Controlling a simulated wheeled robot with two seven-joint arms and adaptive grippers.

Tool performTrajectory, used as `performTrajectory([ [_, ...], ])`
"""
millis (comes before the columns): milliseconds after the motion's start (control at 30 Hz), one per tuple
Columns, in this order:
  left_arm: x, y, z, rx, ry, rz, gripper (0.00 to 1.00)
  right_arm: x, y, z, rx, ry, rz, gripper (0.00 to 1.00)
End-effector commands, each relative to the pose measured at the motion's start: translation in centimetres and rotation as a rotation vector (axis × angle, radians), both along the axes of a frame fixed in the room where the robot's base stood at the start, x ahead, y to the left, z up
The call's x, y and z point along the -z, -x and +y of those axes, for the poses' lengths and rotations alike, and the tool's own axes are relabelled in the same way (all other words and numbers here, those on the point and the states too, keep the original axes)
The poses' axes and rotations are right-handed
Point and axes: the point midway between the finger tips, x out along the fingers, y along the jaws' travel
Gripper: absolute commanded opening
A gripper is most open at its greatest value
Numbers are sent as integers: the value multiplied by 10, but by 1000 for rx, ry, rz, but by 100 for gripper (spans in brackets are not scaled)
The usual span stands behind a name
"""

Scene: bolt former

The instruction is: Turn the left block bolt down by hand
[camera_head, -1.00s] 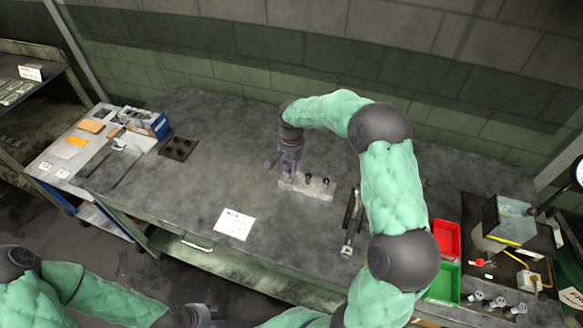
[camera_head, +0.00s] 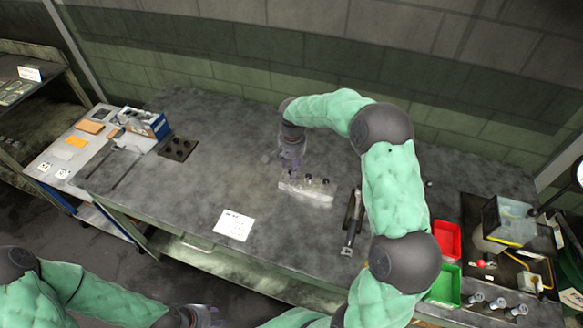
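A pale metal block (camera_head: 312,194) lies near the middle of the bench. Two dark bolt heads show on its top, a middle one (camera_head: 308,178) and a right one (camera_head: 326,182). My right gripper (camera_head: 291,172) points down over the left end of the block. It covers the left bolt there, so I cannot see that bolt or tell whether the fingers are closed on it. My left gripper (camera_head: 207,316) is at the bottom edge of the view, away from the block. Its fingers are too unclear to read.
A dark wrench-like tool (camera_head: 351,222) lies right of the block, beside my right arm. A white sheet (camera_head: 233,224) lies front left of it. A red bin (camera_head: 447,240) and a green bin (camera_head: 445,284) are at right. A dark holed plate (camera_head: 178,148) is at left.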

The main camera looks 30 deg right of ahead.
Motion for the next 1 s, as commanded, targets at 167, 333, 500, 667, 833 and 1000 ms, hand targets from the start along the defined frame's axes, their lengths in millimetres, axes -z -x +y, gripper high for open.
performTrajectory([
  [167,0,0,0,0,0,0,40,4,3,2,-2,-4,11,47],
  [333,0,0,0,0,0,0,40,-1,3,3,-2,-4,12,47],
  [500,0,0,0,0,0,0,40,-25,3,3,-3,-4,10,47],
  [667,0,0,0,0,0,0,40,-57,3,2,-3,-3,8,47],
  [833,0,0,0,0,0,0,40,-88,2,2,-2,-3,8,47],
  [1000,0,0,0,0,0,0,40,-108,3,2,-2,-3,9,47],
])
